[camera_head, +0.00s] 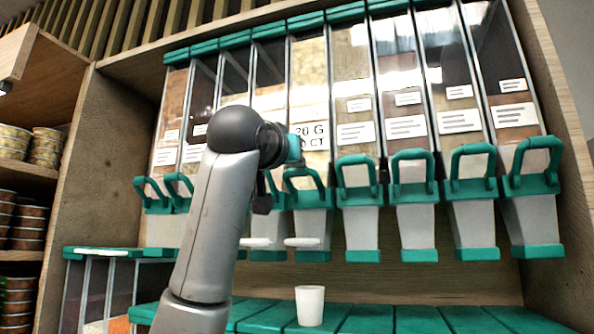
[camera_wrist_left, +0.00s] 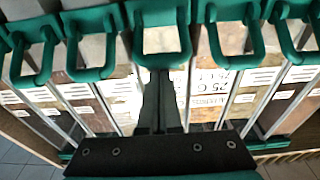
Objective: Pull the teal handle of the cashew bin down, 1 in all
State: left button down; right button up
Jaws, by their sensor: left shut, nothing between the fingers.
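A row of clear bins with teal U-shaped handles hangs in a wooden cabinet. No readable name marks the cashew bin. A bin with pale contents (camera_head: 310,80) in the middle has a teal handle (camera_head: 304,184), raised above its chute. My left arm stands in front of the row, and my left gripper (camera_wrist_left: 160,74) shows in the left wrist view, shut and empty. Its dark fingers point toward a teal handle (camera_wrist_left: 161,48) at the top centre; contact cannot be told. In the head view the fingers are mostly hidden by my arm. My right gripper is out of view.
A white cup (camera_head: 310,306) stands on the teal slatted surface (camera_head: 370,320) below the bins. Neighbouring handles (camera_head: 358,178) sit close on both sides. Shelves with stacked tins (camera_head: 46,150) stand at the far left. Two small white flat shapes (camera_head: 302,242) show beside my arm.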

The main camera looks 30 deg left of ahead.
pick_arm(q)
jog(key=shift+s+d+f+t+y+b, duration=0.1)
jog(key=shift+f+t+y+b, duration=0.1)
jog(key=shift+f+t+b, duration=0.55)
jog(key=shift+s+a+f+t+y+b, duration=0.15)
jog(key=shift+f+t+b, duration=0.25)
jog(key=shift+f+b, duration=0.8)
jog(key=shift+s+d+f+t+y+b, duration=0.2)
jog(key=shift+f+t+b, duration=0.3)
jog(key=shift+b, duration=0.9)
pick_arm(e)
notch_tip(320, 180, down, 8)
pick_arm(q)
jog(key=shift+w, duration=0.1)
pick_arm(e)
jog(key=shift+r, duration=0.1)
